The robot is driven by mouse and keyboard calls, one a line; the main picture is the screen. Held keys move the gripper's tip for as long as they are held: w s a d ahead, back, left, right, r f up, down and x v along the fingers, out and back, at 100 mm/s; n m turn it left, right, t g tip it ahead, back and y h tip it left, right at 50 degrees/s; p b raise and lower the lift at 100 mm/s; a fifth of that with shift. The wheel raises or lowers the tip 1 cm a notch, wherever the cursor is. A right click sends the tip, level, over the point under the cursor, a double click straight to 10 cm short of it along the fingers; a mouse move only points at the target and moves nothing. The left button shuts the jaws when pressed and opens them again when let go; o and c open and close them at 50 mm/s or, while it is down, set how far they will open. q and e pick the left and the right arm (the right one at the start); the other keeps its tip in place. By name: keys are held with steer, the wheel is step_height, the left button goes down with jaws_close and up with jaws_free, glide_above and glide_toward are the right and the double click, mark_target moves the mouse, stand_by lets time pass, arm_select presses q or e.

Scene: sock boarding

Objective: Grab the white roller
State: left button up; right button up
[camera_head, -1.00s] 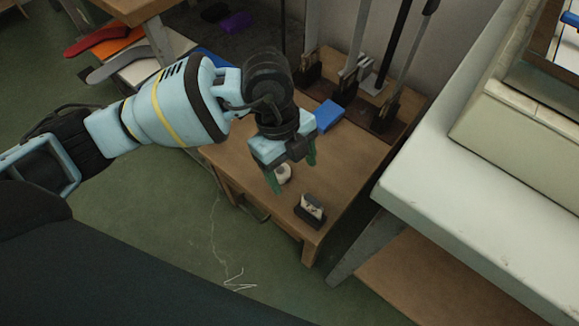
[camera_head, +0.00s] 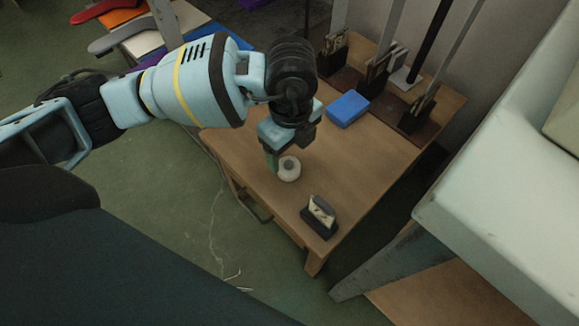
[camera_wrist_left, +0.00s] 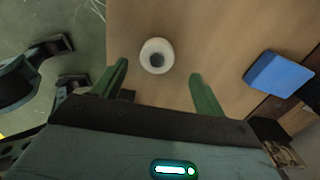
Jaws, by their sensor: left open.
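The white roller (camera_head: 289,169) stands on the wooden table, a short round piece with a dark hole in its top. In the left wrist view the roller (camera_wrist_left: 157,56) lies ahead of and between the two green fingers, apart from both. My left gripper (camera_head: 276,160) is above the table right beside the roller in the head view. It also shows in the left wrist view (camera_wrist_left: 157,88), with its fingers spread and nothing between them. In the head view one finger is plain and the other is mostly hidden. My right gripper is not in view.
A blue block (camera_head: 348,109) lies farther back, before holders with upright tools (camera_head: 378,77). A pale bench (camera_head: 500,200) stands at the right. The table (camera_head: 365,170) is bare between these.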

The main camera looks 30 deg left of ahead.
mark_target(289, 166)
arm_select(q)
steer(key=shift+s+a+f+b, duration=0.1)
steer(key=shift+f+b, duration=0.75)
steer(key=shift+f, duration=0.45)
steer(key=shift+s+f+b, duration=0.1)
steer(key=shift+f+b, duration=0.75)
steer(key=shift+f, duration=0.4)
steer(key=c, duration=1.1)
